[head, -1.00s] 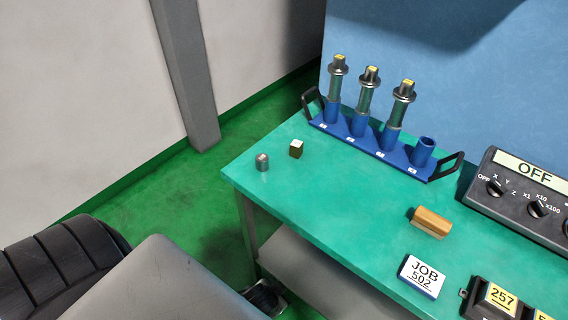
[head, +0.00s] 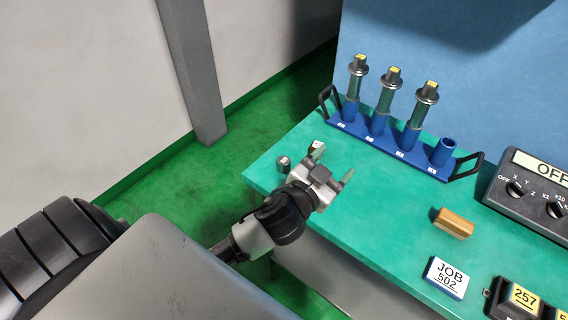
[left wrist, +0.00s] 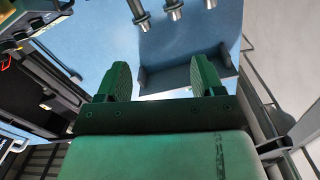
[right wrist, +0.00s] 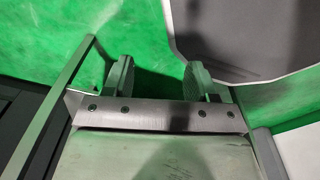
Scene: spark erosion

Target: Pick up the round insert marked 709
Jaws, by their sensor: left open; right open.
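The round insert, a small dark grey cylinder with a light top (head: 283,164), stands upright near the left corner of the green table (head: 375,215). Its number is too small to read. A small dark square block with a white top (head: 316,149) stands just right of it. My left gripper (head: 333,168) is open and empty, to the right of the round insert and in front of the block, partly covering the block. Its two spread fingers also show in the left wrist view (left wrist: 161,82). My right gripper (right wrist: 158,80) is open and empty over the green floor.
A blue rack (head: 392,150) holds several upright tools along the back, with one empty socket at the right. A wooden block (head: 453,223), a JOB 502 sign (head: 445,277) and a control box (head: 530,195) lie to the right. The table middle is clear.

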